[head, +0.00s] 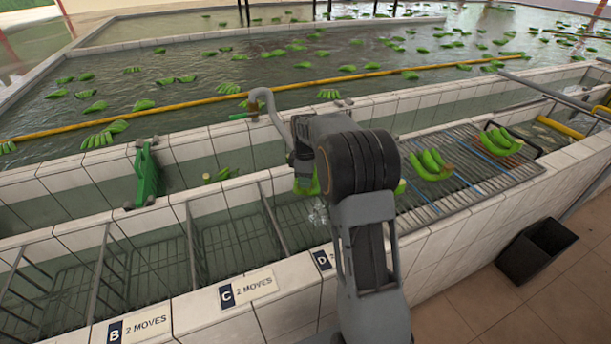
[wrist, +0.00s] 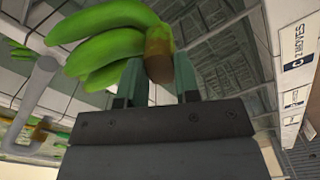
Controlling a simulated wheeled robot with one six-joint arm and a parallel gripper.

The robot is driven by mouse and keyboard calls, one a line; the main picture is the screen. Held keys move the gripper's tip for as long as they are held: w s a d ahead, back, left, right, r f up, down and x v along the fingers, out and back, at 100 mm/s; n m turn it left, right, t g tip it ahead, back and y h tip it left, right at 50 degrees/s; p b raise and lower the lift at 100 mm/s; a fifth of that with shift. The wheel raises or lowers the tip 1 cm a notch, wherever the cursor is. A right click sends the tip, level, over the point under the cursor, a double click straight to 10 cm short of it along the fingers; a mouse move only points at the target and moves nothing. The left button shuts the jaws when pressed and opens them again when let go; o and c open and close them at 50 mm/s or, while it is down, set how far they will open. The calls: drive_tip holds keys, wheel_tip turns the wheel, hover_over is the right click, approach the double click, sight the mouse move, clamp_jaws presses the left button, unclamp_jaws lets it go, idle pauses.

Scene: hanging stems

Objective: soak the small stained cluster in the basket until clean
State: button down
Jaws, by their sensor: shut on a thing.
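My gripper (wrist: 158,80) is shut on the brown crown of a green banana cluster (wrist: 112,36) in the wrist view. Several fingers of the cluster point to the left, and no stain is clear on the side I see. In the head view my arm hides most of the gripper, and only a bit of the held cluster (head: 309,186) shows. It is over the water trough, near the wire basket (head: 298,215) by the D sign. I cannot tell whether the cluster touches the water.
More wire baskets stand left, by the C sign (head: 248,287) and B sign (head: 140,326). Two green clusters (head: 430,166) (head: 500,141) lie on the slatted rack (head: 465,190) at right. A grey pipe (head: 268,103) stands behind my gripper. A dark bin (head: 537,250) is on the floor.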

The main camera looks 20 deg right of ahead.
wheel_tip(320, 180, down, 23)
drive_tip(key=b, duration=1.5)
drive_tip(key=shift+b, duration=0.4)
drive_tip(key=shift+f+b, duration=0.3)
drive_tip(key=shift+f, duration=0.15)
idle(4.7)
